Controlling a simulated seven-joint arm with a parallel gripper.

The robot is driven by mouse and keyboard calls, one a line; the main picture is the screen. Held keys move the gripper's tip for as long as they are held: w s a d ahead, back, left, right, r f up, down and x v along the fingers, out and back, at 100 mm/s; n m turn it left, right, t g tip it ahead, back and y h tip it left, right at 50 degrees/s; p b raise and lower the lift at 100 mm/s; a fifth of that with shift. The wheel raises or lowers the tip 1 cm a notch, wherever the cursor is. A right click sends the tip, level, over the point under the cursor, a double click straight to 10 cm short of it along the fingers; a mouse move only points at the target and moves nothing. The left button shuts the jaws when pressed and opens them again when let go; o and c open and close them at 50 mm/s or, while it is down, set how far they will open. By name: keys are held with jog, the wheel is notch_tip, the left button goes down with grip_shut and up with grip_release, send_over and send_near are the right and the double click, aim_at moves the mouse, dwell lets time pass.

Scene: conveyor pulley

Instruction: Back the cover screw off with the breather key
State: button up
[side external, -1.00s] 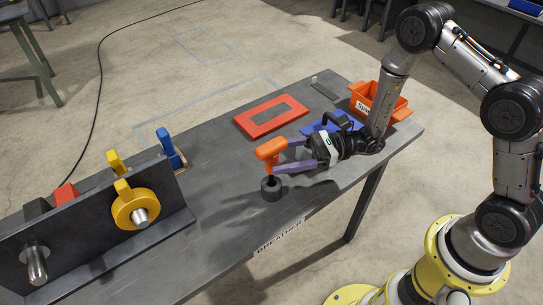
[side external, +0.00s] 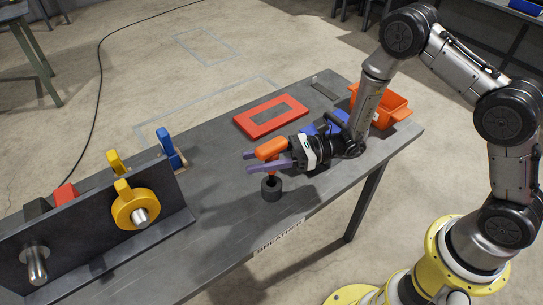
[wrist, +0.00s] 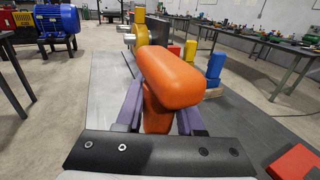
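The breather key, with an orange T-shaped handle (side external: 271,148), stands upright in a dark round holder (side external: 271,190) on the bench. The handle (wrist: 172,78) fills the middle of the wrist view. My gripper (side external: 258,162) reaches in level from the right. Its two purple fingers pass either side of the handle's stem, below the crossbar, and look shut on it. In the wrist view the fingers (wrist: 160,118) flank the stem closely; the contact faces are hidden. A yellow round cover (side external: 128,208) is mounted on the dark upright plate at the left. I cannot make out the cover screw.
The dark plate (side external: 80,235) carries a metal shaft (side external: 36,265), with blue, yellow and red parts behind. A red frame (side external: 245,123) lies flat at the back. A blue item (side external: 318,126) and an orange bin (side external: 382,105) are at the right. The bench between holder and plate is clear.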

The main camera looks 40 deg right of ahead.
grip_shut()
notch_tip(320, 180, up, 10)
jog(key=shift+r, duration=0.1)
dwell(0.5)
dwell(1.1)
